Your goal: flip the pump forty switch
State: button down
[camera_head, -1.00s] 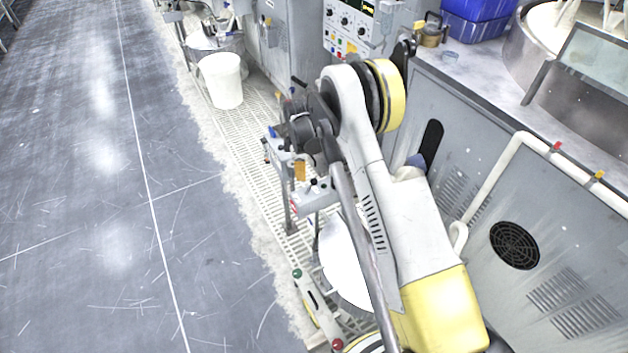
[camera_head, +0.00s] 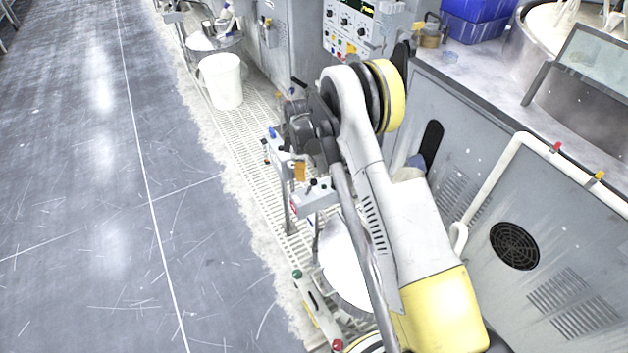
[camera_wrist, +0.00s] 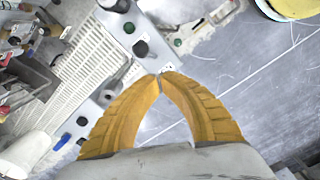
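My gripper (camera_wrist: 160,76) has two ribbed yellow-orange fingers, with their tips together and nothing visible between them in the wrist view. Its tips appear over or beside a narrow grey control strip (camera_wrist: 122,65). On the strip, a black knob (camera_wrist: 140,48) is just above and left of the tips, with a green one (camera_wrist: 129,27) beyond it. Another black knob (camera_wrist: 107,97) is left of the fingers, and a blue toggle (camera_wrist: 63,140) is lower left. No label is readable, so I cannot tell which is the pump forty switch. In the head view, an orange finger (camera_head: 300,171) shows beside the strip.
A grey box with small black toggles (camera_head: 316,197) stands close right of the gripper. A white disc (camera_head: 345,262) lies below it. A white bucket (camera_head: 221,82) stands on the grating behind. A grey machine cabinet (camera_head: 470,150) is on the right; open floor (camera_head: 80,180) is left.

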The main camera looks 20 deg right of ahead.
jog(key=shift+f+b, duration=1.4)
jog(key=shift+f, duration=1.1)
dwell(1.1)
notch_tip(320, 180, up, 7)
jog(key=p, duration=0.3)
dwell(0.7)
